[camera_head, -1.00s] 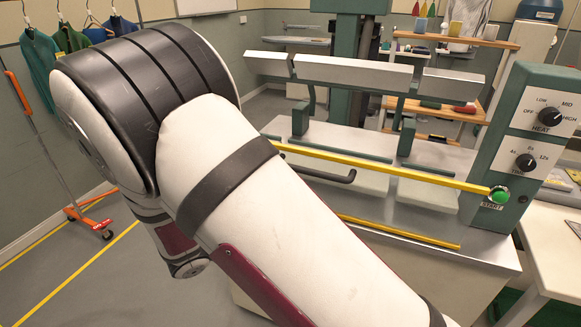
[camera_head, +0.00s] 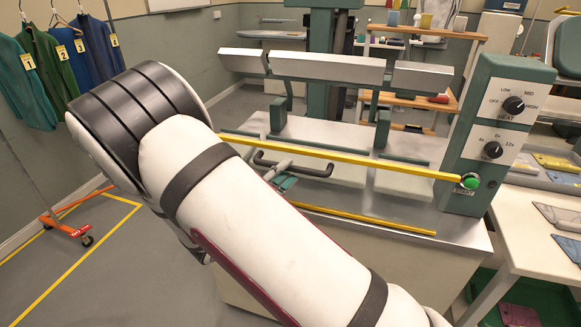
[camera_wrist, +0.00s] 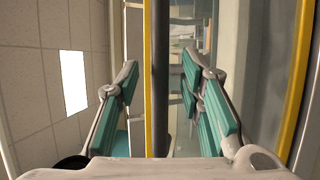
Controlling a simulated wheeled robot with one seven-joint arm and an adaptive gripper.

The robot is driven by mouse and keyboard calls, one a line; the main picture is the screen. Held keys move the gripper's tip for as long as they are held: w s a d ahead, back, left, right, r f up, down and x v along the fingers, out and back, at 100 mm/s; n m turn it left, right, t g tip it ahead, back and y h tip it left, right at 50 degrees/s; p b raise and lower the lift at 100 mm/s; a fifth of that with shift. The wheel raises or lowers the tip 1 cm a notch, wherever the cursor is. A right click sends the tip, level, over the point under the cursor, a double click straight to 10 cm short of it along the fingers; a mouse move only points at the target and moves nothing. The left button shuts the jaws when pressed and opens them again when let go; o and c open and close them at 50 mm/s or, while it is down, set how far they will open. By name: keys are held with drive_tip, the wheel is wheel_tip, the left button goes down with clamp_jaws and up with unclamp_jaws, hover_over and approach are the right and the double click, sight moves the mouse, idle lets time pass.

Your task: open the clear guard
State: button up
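The clear guard is a see-through panel on the front of the press, with a yellow upper edge (camera_head: 340,157) and a yellow lower edge (camera_head: 362,219). A black bar handle (camera_head: 308,171) stands out from its front near the upper edge. My gripper (camera_head: 279,172) shows beyond my forearm at the handle's left part. In the wrist view my gripper (camera_wrist: 160,72) is open, with teal-padded fingers on either side of the dark handle bar (camera_wrist: 160,100). The bar touches neither pad visibly. The guard's left part is hidden behind my arm.
The green control box (camera_head: 490,130) with dials and a green start button (camera_head: 470,182) stands right of the guard. A white table (camera_head: 545,235) is at the right. Garments (camera_head: 70,60) hang at the left. Floor at the left is mostly clear.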

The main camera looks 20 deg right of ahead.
drive_tip(key=shift+x, duration=1.3)
drive_tip(key=shift+c, duration=0.6)
clamp_jaws()
drive_tip(key=shift+f, duration=0.15)
